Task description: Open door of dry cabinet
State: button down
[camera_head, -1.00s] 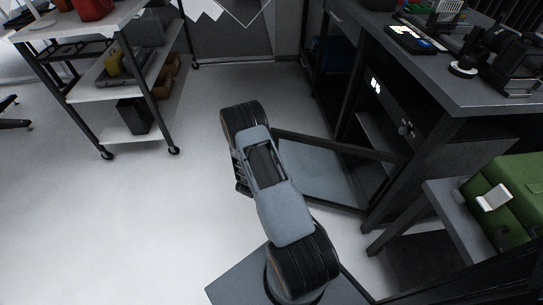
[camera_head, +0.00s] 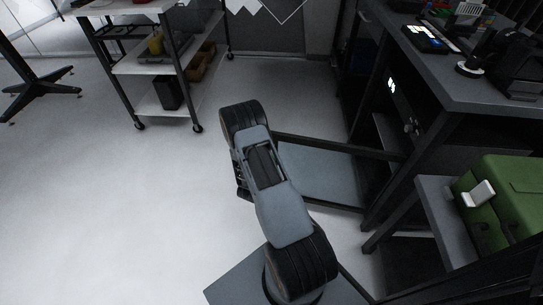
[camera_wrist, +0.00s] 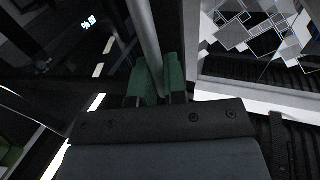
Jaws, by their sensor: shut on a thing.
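The dry cabinet (camera_head: 391,128) stands under the dark worktop at the right, with a small lit display on its front. Its door (camera_head: 320,176), a dark frame with a glass pane, stands swung out from the cabinet toward my arm. In the wrist view, the door's grey bar handle (camera_wrist: 146,35) runs down between the green finger pads of my gripper (camera_wrist: 159,84). My gripper is shut on the handle. In the head view my own arm hides the gripper and the handle.
A white shelf cart (camera_head: 140,64) on wheels stands at the back left. A chair base (camera_head: 35,85) is at the far left. A green case (camera_head: 505,200) sits on a low grey surface at the right. The floor left of my arm is clear.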

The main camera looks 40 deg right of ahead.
jog(key=shift+s+d, duration=0.1)
jog(key=c, duration=1.4)
grip_release()
jog(key=shift+o, duration=1)
jog(key=p+v, duration=0.2)
jog(key=v, duration=1.1)
jog(key=shift+a, duration=0.4)
jog(key=shift+s, duration=0.15)
